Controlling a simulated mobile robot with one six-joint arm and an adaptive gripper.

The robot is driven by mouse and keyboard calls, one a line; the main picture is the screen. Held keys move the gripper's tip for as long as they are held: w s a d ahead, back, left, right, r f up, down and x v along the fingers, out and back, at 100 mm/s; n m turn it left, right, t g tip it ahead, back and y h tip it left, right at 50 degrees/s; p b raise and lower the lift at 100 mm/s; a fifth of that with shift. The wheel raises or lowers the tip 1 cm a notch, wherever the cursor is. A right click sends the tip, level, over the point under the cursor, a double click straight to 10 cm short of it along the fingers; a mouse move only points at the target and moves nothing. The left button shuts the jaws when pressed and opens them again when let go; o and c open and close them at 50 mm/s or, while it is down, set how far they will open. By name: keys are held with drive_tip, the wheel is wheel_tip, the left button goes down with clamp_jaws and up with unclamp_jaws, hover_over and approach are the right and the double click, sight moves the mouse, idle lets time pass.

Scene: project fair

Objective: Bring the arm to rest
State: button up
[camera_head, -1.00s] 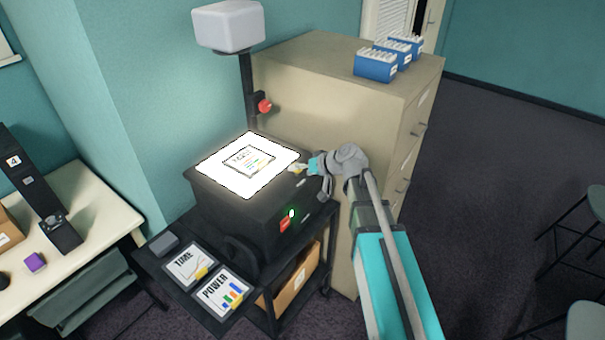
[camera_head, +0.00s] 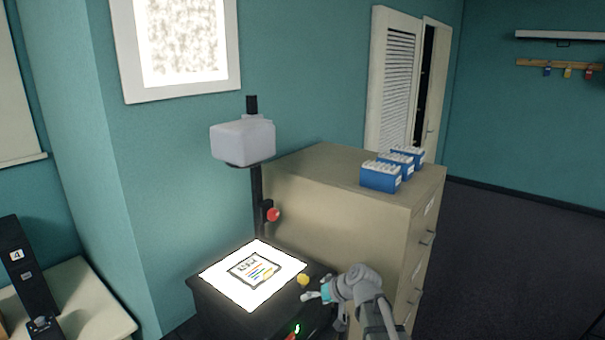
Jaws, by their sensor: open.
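My arm reaches in from the lower right in the head view. My gripper (camera_head: 313,296) is open and empty, at the right edge of the overhead projector (camera_head: 225,305). It is close to a small yellow knob (camera_head: 303,280) on the projector's top, and a small gap seems to show between them. A sheet with a drawing and coloured lines (camera_head: 253,269) lies on the projector's lit glass. My gripper's fingers are small in this view and partly hidden by the wrist.
The projector's head (camera_head: 243,141) stands on a post with a red knob (camera_head: 273,215). A beige cabinet (camera_head: 330,215) with several drawers stands right behind my arm and carries blue boxes (camera_head: 380,177). A blurred bright picture (camera_head: 185,40) shows on the wall. Floor at right is clear.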

drive_tip(key=s+d+f+m+g+h, duration=0.1)
drive_tip(key=s+d+f+g+h, duration=0.1)
drive_tip(key=s+d, duration=0.4)
drive_tip(key=s+d+f+m+g+h+b, duration=0.1)
drive_tip(key=s+d+f+g+h, duration=0.1)
drive_tip(key=s+d+f+h, duration=0.3)
drive_tip(key=s+d+h, duration=0.1)
drive_tip(key=s+d, duration=0.1)
drive_tip(key=s, duration=0.2)
drive_tip(key=shift+s+d+f+m, duration=0.15)
drive_tip(key=shift+s+m, duration=0.05)
drive_tip(key=shift+m, duration=0.2)
idle(0.6)
